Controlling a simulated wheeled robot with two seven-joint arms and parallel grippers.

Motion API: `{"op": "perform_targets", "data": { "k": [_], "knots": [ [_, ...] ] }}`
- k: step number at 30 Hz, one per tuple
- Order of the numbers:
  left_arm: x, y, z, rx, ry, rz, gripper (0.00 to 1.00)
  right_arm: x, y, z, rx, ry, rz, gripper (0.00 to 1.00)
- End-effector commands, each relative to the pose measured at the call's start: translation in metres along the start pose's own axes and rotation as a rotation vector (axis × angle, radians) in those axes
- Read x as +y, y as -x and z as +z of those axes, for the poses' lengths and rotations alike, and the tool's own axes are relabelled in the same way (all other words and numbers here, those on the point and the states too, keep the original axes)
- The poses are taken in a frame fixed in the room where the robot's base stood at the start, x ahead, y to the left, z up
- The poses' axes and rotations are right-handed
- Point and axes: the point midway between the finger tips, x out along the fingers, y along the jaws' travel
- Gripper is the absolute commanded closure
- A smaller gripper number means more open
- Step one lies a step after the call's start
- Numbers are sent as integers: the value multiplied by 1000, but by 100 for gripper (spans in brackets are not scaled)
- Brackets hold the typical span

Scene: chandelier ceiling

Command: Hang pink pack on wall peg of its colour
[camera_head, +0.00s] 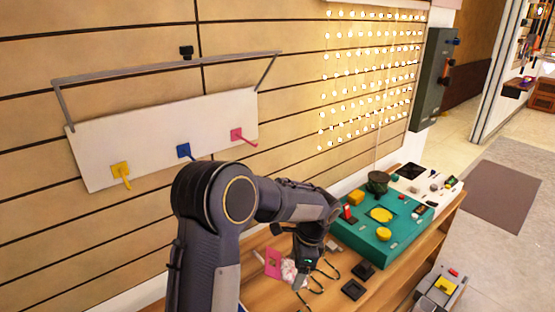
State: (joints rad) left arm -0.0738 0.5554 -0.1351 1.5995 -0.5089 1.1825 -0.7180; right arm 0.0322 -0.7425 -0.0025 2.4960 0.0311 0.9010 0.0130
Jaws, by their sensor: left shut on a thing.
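The pink pack (272,263) shows low in the head view, above the wooden table. My left gripper (298,272) is shut on it, with the pack sticking out to the left of the fingers. A whitish patch lies between the pink part and the fingers; I cannot tell what it is. The pink wall peg (238,136) is at the right end of a white board (165,137) on the wall, up and left of the gripper. The blue peg (184,151) and the yellow peg (120,171) are further left. My right gripper is out of view.
A green box (385,240) with yellow and red parts stands on the table right of the gripper. Small black trays (353,290) and a dark cord lie nearby. A grey bar (165,68) juts out above the peg board. The wall before the pegs is clear.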

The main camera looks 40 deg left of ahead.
Motion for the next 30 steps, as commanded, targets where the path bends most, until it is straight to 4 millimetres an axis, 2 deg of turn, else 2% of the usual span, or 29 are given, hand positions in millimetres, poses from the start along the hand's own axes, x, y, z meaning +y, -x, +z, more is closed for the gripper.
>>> {"op": "perform_targets", "data": {
  "k": [1, 9, 12, 18, 23, 30],
  "knots": [
    [-5, 26, 10, -89, -111, -30, 60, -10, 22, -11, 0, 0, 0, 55],
    [-40, 95, 56, -512, -586, -311, 60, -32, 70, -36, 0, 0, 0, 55],
    [-53, 125, 70, -633, -703, -439, 60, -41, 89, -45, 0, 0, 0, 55],
    [-77, 180, 90, -793, -829, -652, 60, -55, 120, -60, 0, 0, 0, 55],
    [-86, 199, 95, -842, -859, -726, 60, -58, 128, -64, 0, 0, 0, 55],
    [-93, 198, 98, -850, -861, -739, 60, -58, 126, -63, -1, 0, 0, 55]
  ]
}}
